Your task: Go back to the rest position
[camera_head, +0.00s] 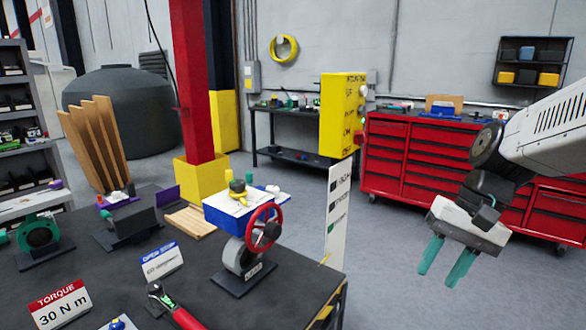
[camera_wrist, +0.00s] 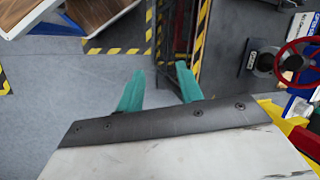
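My gripper (camera_head: 447,262) hangs at the right of the head view, to the right of the dark workbench (camera_head: 215,303) and clear of it. Its two teal fingers are apart with nothing between them. In the wrist view the gripper (camera_wrist: 160,88) also shows its fingers spread, over the grey floor and the bench's striped edge. The valve with a red handwheel (camera_head: 264,229) stands upright on the workbench. It also shows in the wrist view, where the red handwheel (camera_wrist: 291,62) is at the right edge. The gripper does not touch it.
A torque sign (camera_head: 60,305), a second sign (camera_head: 162,262) and a red-handled wrench (camera_head: 175,305) are on the workbench. A yellow control box (camera_head: 342,115) stands behind. Red tool cabinets (camera_head: 410,160) line the back wall. The floor (camera_head: 385,260) between bench and cabinets is clear.

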